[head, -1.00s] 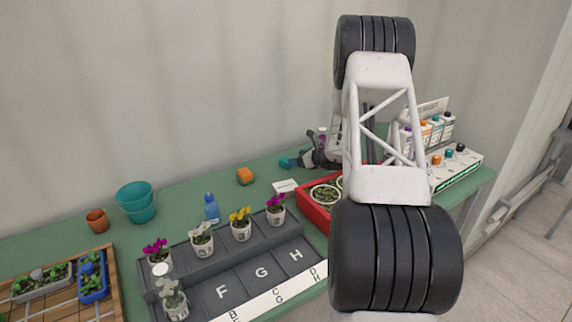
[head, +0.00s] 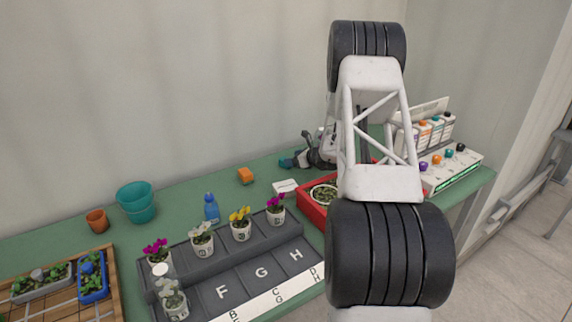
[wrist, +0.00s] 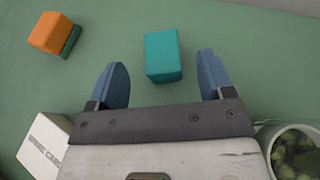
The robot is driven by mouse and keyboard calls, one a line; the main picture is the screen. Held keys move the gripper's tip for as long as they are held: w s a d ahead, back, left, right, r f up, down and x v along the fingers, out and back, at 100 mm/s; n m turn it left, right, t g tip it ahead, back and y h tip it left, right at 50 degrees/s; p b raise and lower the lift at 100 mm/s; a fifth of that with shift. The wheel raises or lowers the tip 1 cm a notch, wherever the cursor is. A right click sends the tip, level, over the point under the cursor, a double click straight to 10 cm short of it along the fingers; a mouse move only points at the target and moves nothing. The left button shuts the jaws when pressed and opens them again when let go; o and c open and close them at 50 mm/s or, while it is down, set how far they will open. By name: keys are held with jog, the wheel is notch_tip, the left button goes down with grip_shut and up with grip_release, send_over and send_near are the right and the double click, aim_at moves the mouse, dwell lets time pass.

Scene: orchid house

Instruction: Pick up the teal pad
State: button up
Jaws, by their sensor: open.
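The teal pad (wrist: 162,55) is a small block lying on the green bench top. In the wrist view it sits at the upper middle, just beyond and between the two blue fingertips, touching neither.
An orange block (wrist: 50,33) on a teal base is left of the pad. A white card box (wrist: 45,143) is at lower left, and a pot of green plants (wrist: 294,153) at lower right. In the head view, a red tray (head: 314,212) stands in front. The bench beyond the pad is clear.

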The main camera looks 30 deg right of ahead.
jog(key=shift+w, duration=0.1)
jog(key=shift+x, duration=2.5)
jog(key=shift+f, duration=0.1)
jog(key=shift+c, duration=0.4)
jog(key=c, duration=0.9)
notch_tip(320, 180, up, 10)
